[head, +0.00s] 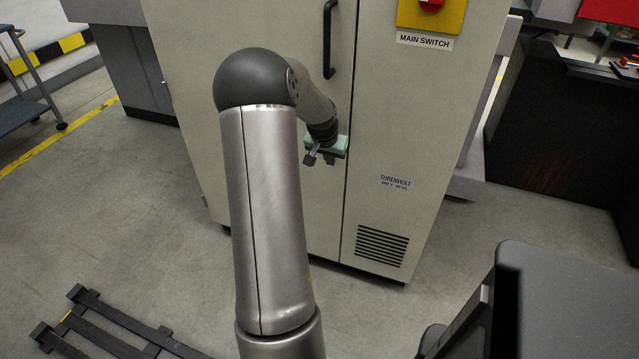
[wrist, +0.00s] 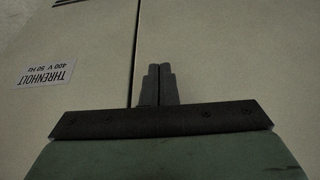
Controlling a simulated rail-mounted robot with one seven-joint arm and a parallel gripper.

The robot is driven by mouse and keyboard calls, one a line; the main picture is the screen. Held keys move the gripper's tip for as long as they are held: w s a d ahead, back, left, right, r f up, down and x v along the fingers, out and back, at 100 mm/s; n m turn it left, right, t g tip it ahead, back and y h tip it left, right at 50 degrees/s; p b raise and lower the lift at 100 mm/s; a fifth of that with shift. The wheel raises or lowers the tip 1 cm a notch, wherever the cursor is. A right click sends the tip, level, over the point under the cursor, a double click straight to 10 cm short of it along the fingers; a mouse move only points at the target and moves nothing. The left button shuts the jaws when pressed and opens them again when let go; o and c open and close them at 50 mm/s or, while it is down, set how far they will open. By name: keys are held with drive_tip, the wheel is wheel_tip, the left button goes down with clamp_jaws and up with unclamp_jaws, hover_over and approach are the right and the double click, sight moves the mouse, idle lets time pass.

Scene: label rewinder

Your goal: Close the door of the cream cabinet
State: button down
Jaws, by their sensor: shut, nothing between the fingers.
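The cream cabinet (head: 400,120) stands in front of me. Its door (head: 190,60) is the wide left panel with a black vertical handle (head: 329,40) near its right edge. A thin dark seam divides the door from the fixed right panel; the door looks flush or nearly so, and I cannot tell whether a small gap is left. My gripper (head: 320,158) is shut and empty, in front of the door's lower part just left of the seam. In the wrist view my gripper (wrist: 159,72) points at the door surface (wrist: 235,50) beside the seam; contact is unclear.
The right panel carries a yellow main switch plate (head: 431,15), a Threnholt label (head: 396,183) and a vent (head: 381,245). A dark pallet (head: 110,325) lies on the floor at lower left. A dark machine (head: 575,310) stands at lower right.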

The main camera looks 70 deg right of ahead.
drive_tip(key=shift+d+r+n+b, duration=0.15)
drive_tip(key=shift+d+r+b, duration=0.05)
drive_tip(key=shift+d, duration=0.5)
drive_tip(key=shift+d+r+n+b, duration=0.15)
drive_tip(key=shift+d+b, duration=0.05)
drive_tip(key=shift+d, duration=0.5)
drive_tip(key=shift+s, duration=0.1)
drive_tip(key=a+r+p, duration=0.1)
drive_tip(key=a+r, duration=0.7)
drive_tip(key=a, duration=0.1)
drive_tip(key=shift+r, duration=0.3)
drive_tip(key=shift+p, duration=0.3)
